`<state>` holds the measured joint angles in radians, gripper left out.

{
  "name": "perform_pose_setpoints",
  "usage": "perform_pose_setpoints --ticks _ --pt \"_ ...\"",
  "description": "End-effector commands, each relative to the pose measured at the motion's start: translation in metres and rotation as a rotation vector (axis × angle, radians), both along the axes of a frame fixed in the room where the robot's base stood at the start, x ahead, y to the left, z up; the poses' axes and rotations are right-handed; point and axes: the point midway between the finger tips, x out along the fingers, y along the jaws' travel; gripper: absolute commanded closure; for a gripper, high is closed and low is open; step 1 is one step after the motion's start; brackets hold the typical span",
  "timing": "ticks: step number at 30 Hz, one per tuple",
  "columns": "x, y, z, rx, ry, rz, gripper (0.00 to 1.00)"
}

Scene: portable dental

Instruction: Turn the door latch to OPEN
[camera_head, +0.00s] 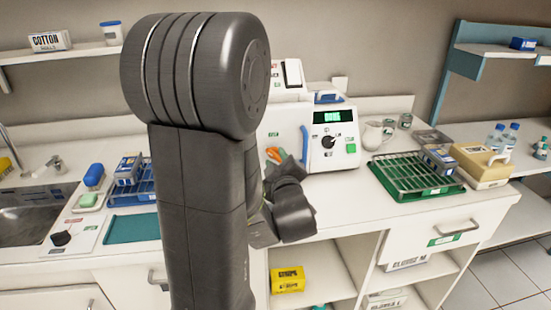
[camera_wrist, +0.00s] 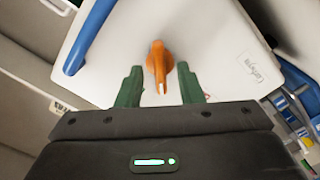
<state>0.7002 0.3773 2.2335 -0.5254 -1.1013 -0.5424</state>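The door latch (camera_wrist: 158,62) is an orange lever on the white door (camera_wrist: 205,40) of the boxy white machine (camera_head: 333,152). In the wrist view it points down the picture, toward my gripper. My gripper (camera_wrist: 157,82) is open, its two green fingers apart on either side of the latch's lower end. A gap shows on both sides, and I see no contact; the depth between fingers and latch is hard to judge. In the head view a bit of orange (camera_head: 273,154) shows beside my wrist, and my arm hides most of the door area.
A blue handle bar (camera_wrist: 92,38) runs along the door, left of the latch; it also shows in the head view (camera_head: 305,146). A green rack (camera_head: 415,176) and a beige box (camera_head: 484,166) stand to the right. A sink (camera_head: 28,222) is at far left.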

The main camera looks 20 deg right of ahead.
Motion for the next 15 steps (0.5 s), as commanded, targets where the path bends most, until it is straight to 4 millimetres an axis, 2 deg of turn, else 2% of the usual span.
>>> perform_pose_setpoints --ticks 3,8,15 --pt "0.0000 0.0000 -0.0001 0.000 0.000 0.000 0.68" --pt "0.0001 0.0000 -0.0001 0.000 0.000 0.000 1.00" --pt "0.0001 0.0000 -0.0004 0.007 -0.002 0.000 1.00"
